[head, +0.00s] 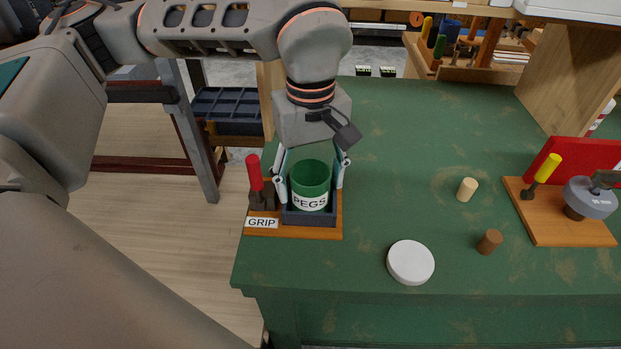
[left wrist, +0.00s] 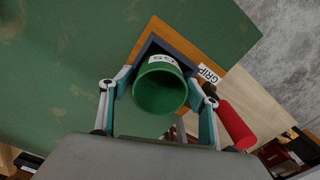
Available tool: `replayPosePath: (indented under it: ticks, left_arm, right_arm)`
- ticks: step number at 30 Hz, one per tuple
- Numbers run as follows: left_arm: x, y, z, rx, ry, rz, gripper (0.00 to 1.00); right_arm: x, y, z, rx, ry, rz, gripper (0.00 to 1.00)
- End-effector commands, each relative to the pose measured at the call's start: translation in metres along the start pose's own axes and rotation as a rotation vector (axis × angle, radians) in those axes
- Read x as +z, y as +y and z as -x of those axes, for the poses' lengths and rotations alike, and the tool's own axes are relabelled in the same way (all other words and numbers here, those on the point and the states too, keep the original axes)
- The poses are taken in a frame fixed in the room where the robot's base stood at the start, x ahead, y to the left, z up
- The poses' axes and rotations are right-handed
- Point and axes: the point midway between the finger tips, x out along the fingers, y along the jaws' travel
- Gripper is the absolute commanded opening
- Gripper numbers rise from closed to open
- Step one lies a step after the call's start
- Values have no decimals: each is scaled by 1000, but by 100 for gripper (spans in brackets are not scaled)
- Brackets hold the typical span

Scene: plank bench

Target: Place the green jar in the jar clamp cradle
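The green jar (head: 310,180), open-topped with a white PEGS label, stands upright in the dark grey jar clamp cradle (head: 308,218) on a wooden base marked GRIP. The clamp's red handle (head: 254,172) stands up left of the jar. In the left wrist view the jar (left wrist: 160,92) is seen from above, between the fingers, with the red handle (left wrist: 235,125) to the right. My left gripper (head: 311,178) straddles the jar from above, and small gaps show between its fingers and the jar's sides. The jar's bottom is hidden by the cradle walls. My right gripper is out of view.
A white disc (head: 410,262), a tan peg (head: 467,189) and a brown peg (head: 489,241) lie right of the cradle on the green bench. A second wooden fixture (head: 570,230) with a yellow handle stands at far right. The bench behind the pegs is clear.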

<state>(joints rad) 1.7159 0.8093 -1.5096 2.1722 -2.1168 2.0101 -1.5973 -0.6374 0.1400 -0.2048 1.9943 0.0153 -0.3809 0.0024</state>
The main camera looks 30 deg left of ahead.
Motion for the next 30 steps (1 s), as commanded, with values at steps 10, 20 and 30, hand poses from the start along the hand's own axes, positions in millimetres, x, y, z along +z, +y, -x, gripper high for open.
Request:
replayPosePath:
  ticks: [10,20,30]
  left_arm:
    - [0,1,27,4,3,0,61]
    - [0,1,94,4,4,1,61]
    - [0,0,123,1,1,0,61]
  right_arm:
    - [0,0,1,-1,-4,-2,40]
    - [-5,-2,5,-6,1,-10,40]
    - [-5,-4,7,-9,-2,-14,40]
